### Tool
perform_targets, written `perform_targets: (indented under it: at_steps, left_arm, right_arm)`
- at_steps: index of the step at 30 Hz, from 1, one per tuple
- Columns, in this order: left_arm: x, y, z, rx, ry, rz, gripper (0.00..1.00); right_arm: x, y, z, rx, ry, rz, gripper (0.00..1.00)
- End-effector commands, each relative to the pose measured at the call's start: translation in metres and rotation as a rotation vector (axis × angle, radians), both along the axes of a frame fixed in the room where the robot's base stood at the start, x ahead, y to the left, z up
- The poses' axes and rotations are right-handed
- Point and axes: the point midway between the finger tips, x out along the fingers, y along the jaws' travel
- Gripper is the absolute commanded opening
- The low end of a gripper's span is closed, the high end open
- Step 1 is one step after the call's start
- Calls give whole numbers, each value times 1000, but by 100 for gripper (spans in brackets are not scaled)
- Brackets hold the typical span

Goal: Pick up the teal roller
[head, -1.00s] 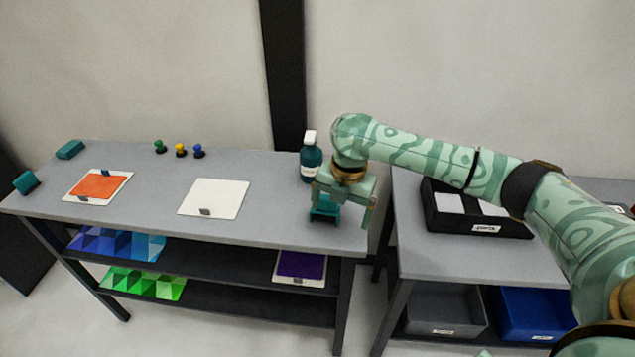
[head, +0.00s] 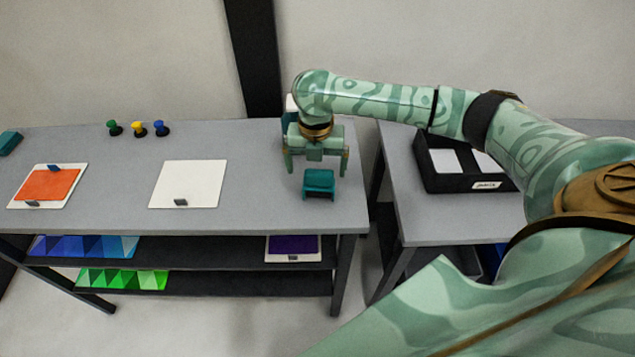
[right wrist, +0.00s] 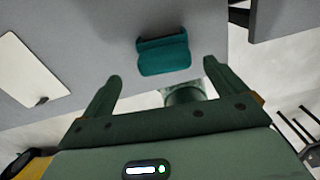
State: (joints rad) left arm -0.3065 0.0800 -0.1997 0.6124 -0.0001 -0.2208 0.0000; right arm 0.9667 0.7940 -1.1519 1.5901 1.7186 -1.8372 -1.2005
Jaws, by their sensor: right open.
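The teal roller (head: 318,183) sits near the right front corner of the grey table, a small teal block shape with a darker edge. It also shows in the right wrist view (right wrist: 163,55), just beyond the fingertips. My right gripper (head: 317,168) is open and empty, fingers pointing down, just behind and above the roller in the head view. In the right wrist view the gripper (right wrist: 163,73) has its two fingers spread to either side of the roller, with a gap to it. I cannot tell the exact height between them. My left gripper is not in view.
A bottle (head: 290,110) stands behind my right gripper, mostly hidden. A white panel (head: 189,184), an orange panel (head: 48,185) and coloured pegs (head: 138,129) are on the table to the left. A black tray (head: 460,180) is on the right table, across a gap.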

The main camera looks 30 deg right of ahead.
Motion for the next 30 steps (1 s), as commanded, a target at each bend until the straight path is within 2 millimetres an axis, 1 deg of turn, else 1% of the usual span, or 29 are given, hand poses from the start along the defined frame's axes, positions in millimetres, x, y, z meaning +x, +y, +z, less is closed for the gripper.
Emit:
perform_targets:
  at_steps: [1, 6, 8, 12, 15, 21, 22, 23, 24, 26, 27, 30]
  left_arm:
    - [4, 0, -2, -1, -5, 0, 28]
    - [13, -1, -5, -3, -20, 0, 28]
    - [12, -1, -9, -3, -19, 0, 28]
    - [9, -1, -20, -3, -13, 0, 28]
    - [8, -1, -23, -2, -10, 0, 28]
    - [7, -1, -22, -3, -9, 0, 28]
    - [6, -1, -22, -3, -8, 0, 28]
    - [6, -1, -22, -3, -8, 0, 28]
    - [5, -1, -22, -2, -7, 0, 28]
    - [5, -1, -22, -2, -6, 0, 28]
    - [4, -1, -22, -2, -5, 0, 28]
    - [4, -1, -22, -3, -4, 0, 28]
  right_arm:
    - [0, 0, -5, 0, 1, 0, 96]
    - [1, -2, -15, -1, 1, -3, 96]
    - [1, -4, -23, 0, 1, -2, 96]
    - [2, -9, -48, 0, 2, -2, 96]
    - [2, -8, -59, 0, 0, -1, 96]
    - [2, -8, -59, -1, -2, 0, 96]
    - [2, -8, -59, -1, -2, 0, 94]
    - [2, -8, -59, -1, -2, 0, 85]
    - [2, -9, -59, -1, -2, 0, 74]
    - [2, -9, -59, -1, -2, 0, 57]
    - [2, -9, -59, -1, -2, 0, 46]
    - [2, -9, -59, -1, -2, 0, 45]
